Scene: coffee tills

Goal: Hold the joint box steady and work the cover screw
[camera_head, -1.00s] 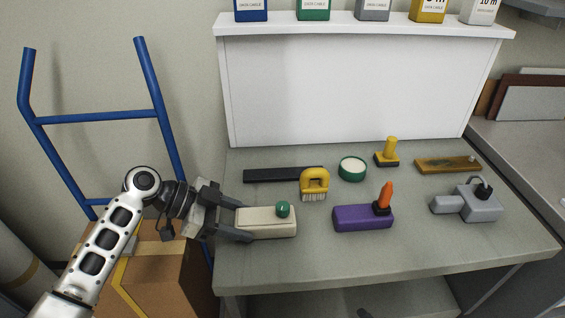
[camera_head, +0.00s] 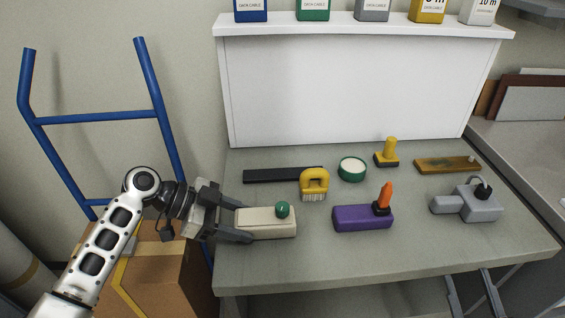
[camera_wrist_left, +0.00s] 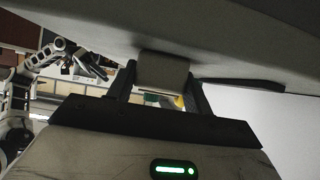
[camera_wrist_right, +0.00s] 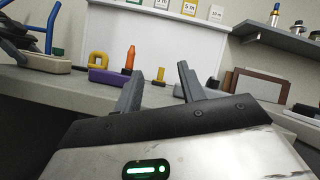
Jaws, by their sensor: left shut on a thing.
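A cream box (camera_head: 262,224) with a green knob (camera_head: 282,209) on top lies at the left front of the bench. My left gripper (camera_head: 243,222) is shut on the left end of this box. The left wrist view shows the box end (camera_wrist_left: 162,70) between its fingers. My right gripper (camera_head: 467,275) shows only its fingertips at the lower right of the head view, in front of the bench edge. It is open and empty, as the right wrist view (camera_wrist_right: 159,82) shows. I cannot tell whether the green knob is the cover screw.
A purple box (camera_head: 360,218) with an orange-handled tool (camera_head: 386,196) stands right of the cream box. A yellow brush (camera_head: 314,184), black bar (camera_head: 270,175), green tin (camera_head: 352,168), yellow stamp (camera_head: 387,153), wooden board (camera_head: 447,165) and grey device (camera_head: 478,205) lie around. The front strip is clear.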

